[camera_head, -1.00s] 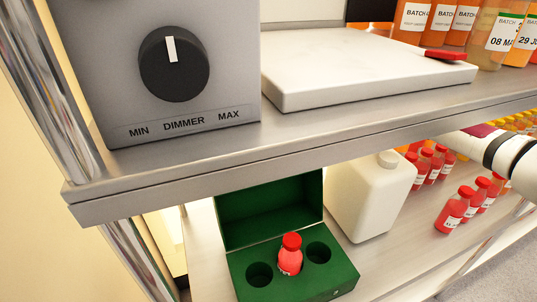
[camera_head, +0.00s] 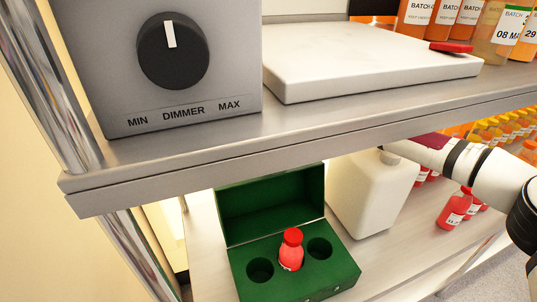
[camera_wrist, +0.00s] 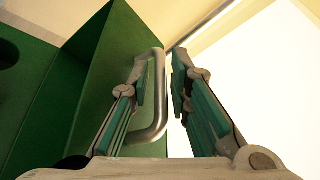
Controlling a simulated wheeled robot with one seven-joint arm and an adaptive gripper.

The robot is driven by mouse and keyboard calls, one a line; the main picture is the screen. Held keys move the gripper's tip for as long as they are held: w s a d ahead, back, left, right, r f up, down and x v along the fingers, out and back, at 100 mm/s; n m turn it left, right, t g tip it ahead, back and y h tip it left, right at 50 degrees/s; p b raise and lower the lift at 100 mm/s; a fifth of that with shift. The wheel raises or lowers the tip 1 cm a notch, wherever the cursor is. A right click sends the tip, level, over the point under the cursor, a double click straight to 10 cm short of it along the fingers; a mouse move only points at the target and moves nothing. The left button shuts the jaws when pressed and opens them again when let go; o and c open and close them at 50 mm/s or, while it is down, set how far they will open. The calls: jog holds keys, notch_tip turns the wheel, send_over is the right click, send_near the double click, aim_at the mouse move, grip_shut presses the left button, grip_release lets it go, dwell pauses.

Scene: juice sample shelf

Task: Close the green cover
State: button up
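The green cover (camera_head: 272,206) stands raised at the back of the green box (camera_head: 325,272) on the lower shelf in the head view. A red-capped red bottle (camera_head: 291,250) sits in the box's middle hole; the holes on either side are empty. In the wrist view, the cover (camera_wrist: 112,70) fills the left with a grey metal handle (camera_wrist: 160,97) on it. My gripper (camera_wrist: 164,62) is open, its fingers on either side of the handle's outer bar. I cannot tell whether they touch it. The gripper is hidden in the head view.
Several red bottles (camera_head: 456,208) stand further right. The upper shelf (camera_head: 300,150), carrying a dimmer box (camera_head: 215,50) and a white slab (camera_head: 370,65), overhangs the box.

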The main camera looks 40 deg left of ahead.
grip_shut()
